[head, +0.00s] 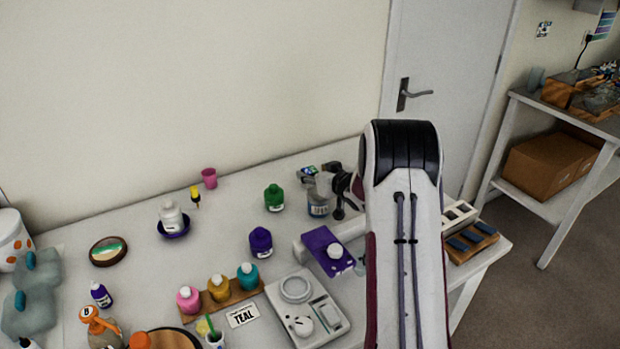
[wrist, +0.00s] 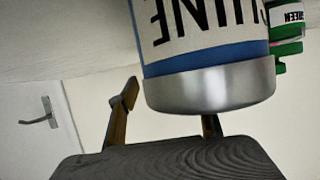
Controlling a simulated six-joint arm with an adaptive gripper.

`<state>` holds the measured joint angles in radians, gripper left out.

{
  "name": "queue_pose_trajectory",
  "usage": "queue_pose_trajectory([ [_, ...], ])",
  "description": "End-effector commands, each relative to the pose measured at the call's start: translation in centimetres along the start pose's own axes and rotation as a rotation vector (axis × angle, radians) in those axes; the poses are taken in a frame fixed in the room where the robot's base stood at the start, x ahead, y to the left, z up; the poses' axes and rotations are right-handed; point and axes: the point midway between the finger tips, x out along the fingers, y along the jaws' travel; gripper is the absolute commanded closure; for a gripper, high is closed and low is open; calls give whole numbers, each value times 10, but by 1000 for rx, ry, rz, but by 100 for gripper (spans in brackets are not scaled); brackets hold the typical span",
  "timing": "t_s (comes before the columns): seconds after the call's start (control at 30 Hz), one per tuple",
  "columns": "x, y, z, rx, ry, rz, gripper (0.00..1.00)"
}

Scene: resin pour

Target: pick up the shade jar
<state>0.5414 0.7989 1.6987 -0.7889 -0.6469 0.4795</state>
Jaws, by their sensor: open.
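A jar with a teal body and cap (head: 248,277) stands upright at the right end of a small wooden stand (head: 236,297), beside a yellow jar (head: 219,288) and a pink jar (head: 189,299). A white card (head: 242,316) reading TEAL lies in front of them. My gripper (head: 343,196) is farther back and to the right, beside a metal tin (head: 318,206). In the wrist view my gripper (wrist: 168,108) is open, with a blue-banded tin (wrist: 210,88) looming close, its lettering upside down. I cannot tell whether the fingers touch the tin.
A green bottle (head: 274,199) stands left of the tin and also shows in the wrist view (wrist: 287,38). The left-middle tabletop has some bare room.

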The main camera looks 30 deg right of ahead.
Motion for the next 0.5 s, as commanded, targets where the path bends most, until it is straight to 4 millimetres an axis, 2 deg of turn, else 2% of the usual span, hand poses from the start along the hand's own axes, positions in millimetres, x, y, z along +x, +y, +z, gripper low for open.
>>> queue_pose_trajectory([
  [0.23,24,-1,0,-1,0,-1,50],
  [0.5,34,0,0,0,1,0,50],
])
